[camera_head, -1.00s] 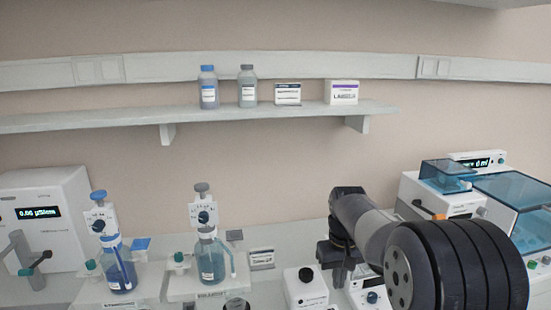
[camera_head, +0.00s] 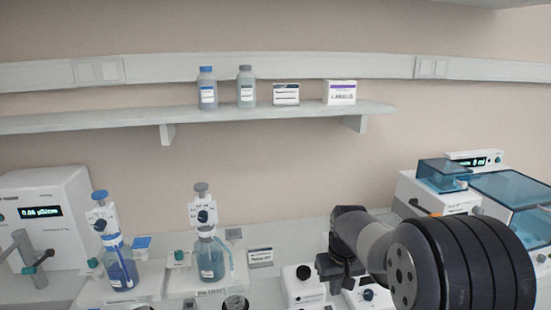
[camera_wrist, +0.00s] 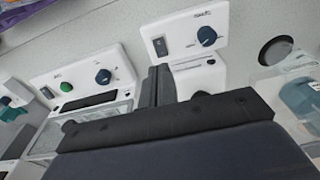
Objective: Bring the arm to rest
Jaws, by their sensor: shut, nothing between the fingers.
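My gripper shows in the wrist view (camera_wrist: 155,88), its dark fingers together with nothing between them. It is over white bench devices with dark blue knobs. In the head view my arm reaches in from the lower right, and the dark gripper end (camera_head: 338,268) hangs just above the small white devices at the bench's front. The fingertips are partly hidden there by the arm.
Two bottle dispensers, one blue (camera_head: 120,265) and one pale (camera_head: 211,258), stand left of my arm. A white meter (camera_head: 60,235) is at far left. A machine with a blue lid (camera_head: 510,188) is at right. A shelf (camera_head: 250,112) holds bottles and boxes.

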